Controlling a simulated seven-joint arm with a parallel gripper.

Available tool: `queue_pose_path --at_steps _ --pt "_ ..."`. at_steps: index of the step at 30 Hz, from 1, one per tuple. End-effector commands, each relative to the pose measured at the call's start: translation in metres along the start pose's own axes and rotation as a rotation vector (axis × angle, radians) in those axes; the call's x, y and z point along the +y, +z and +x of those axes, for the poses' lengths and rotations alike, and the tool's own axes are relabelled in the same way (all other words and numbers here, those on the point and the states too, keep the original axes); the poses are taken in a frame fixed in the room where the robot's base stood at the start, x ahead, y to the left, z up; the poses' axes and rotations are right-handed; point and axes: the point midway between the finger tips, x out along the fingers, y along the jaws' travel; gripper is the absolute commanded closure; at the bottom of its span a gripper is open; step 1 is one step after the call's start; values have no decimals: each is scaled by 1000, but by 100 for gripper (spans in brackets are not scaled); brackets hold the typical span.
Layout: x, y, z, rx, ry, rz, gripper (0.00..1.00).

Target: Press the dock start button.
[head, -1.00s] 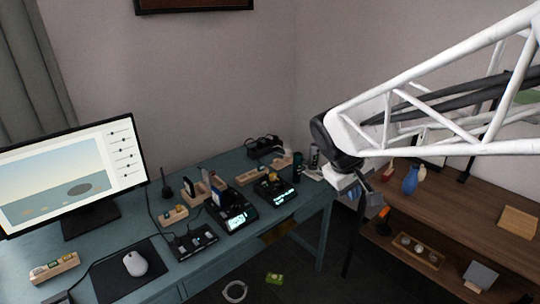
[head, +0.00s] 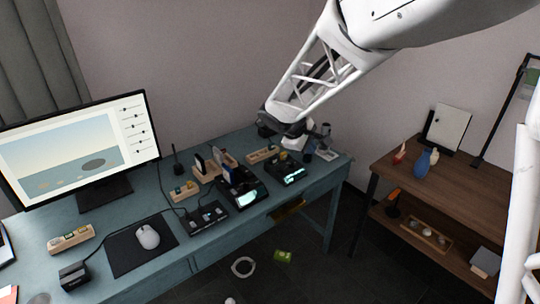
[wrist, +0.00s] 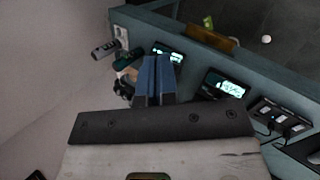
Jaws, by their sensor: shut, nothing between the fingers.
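My gripper (wrist: 155,62) is shut and empty, its two blue fingers together in the wrist view. In the head view the end of my arm is above the back right of the teal desk (head: 330,182), near a black device with a lit screen (head: 288,171). That device also shows just beyond the fingertips in the wrist view (wrist: 169,53), partly hidden by them. A second black device with a lit screen (head: 243,187) stands to its left; it also shows in the wrist view (wrist: 224,84). I cannot tell which is the dock, and no start button can be made out.
A black unit with several slots (head: 208,217), wooden blocks (head: 184,191) and dark cylinders (head: 308,150) stand close by on the desk. A monitor (head: 80,155) and mouse (head: 147,237) are at left. A brown shelf (head: 460,205) stands right, across a floor gap.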

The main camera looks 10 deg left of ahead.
Motion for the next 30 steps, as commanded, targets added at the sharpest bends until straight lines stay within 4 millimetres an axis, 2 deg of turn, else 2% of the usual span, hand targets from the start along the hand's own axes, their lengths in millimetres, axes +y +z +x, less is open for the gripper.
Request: queue_pose_path --at_steps 1,10,21,24,30 --pt "0 -13 4 -1 10 -28 100" --pt "-1 -86 26 -1 85 -196 100" --pt "-15 -178 54 2 178 -402 100" --pt "-21 -200 61 3 200 -450 100" --pt "-30 -229 69 5 233 -519 100"
